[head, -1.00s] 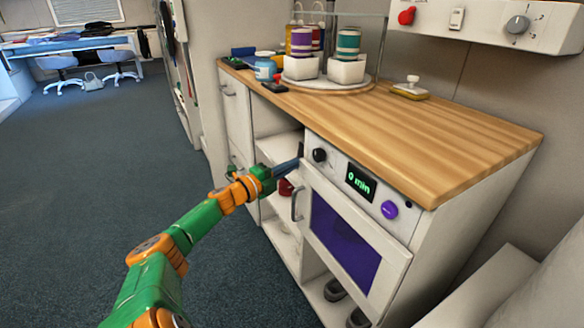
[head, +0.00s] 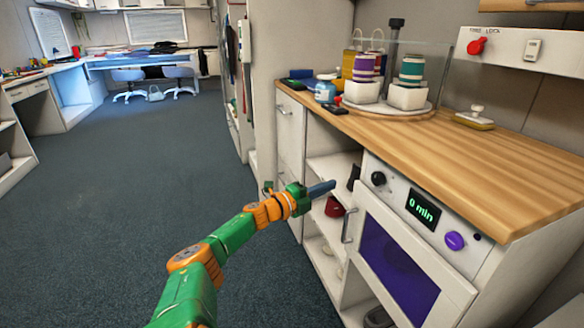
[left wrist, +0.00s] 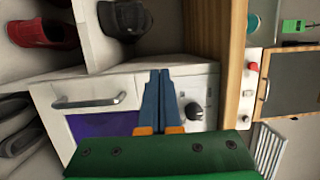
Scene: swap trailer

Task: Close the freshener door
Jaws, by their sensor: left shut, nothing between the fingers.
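The freshener is a white unit with a "0 min" display (head: 424,208), a black knob and a purple button, under the wooden counter. Its white door (head: 374,205) has a purple window and a metal handle (head: 348,226) on its left side. My right gripper is not in view.
Open shelves (head: 335,170) left of the freshener hold a red shoe (head: 335,207) and dark items. The counter (head: 450,150) carries spools in white holders and a stamp-like object (head: 475,118). The floor (head: 120,190) to the left is clear.

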